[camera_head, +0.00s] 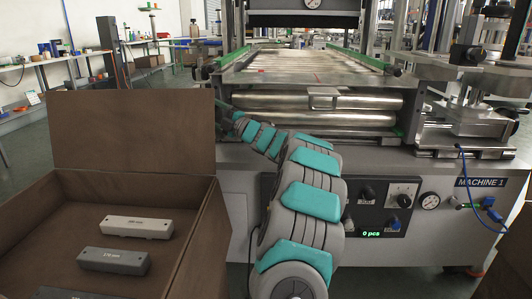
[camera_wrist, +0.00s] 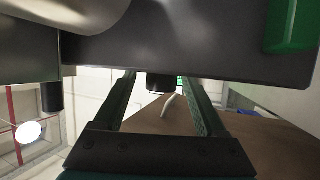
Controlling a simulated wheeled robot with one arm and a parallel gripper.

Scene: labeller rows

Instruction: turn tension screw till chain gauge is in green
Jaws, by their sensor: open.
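My gripper (camera_wrist: 160,82) is open in the wrist view, its two dark fingers spread. A short dark cylindrical knob (camera_wrist: 160,84) shows between the fingertips, beneath a dark machine part; it may be the tension screw, and I cannot tell whether the fingers touch it. In the head view my arm reaches to the left front corner of the machine's roller bed, and my gripper is mostly hidden there. A round dial gauge (camera_head: 429,201) is on the front of MACHINE 1; another dial (camera_head: 312,3) is cut off at the top. Their needles and any green zone are too small to read.
A brown open box (camera_head: 190,250) at the left holds a light grey bar (camera_head: 138,227) and a darker grey bar (camera_head: 113,261). A control panel with knobs and a display (camera_head: 371,233) reading "0 pcs" is right of my arm. A blue cable hangs at the right.

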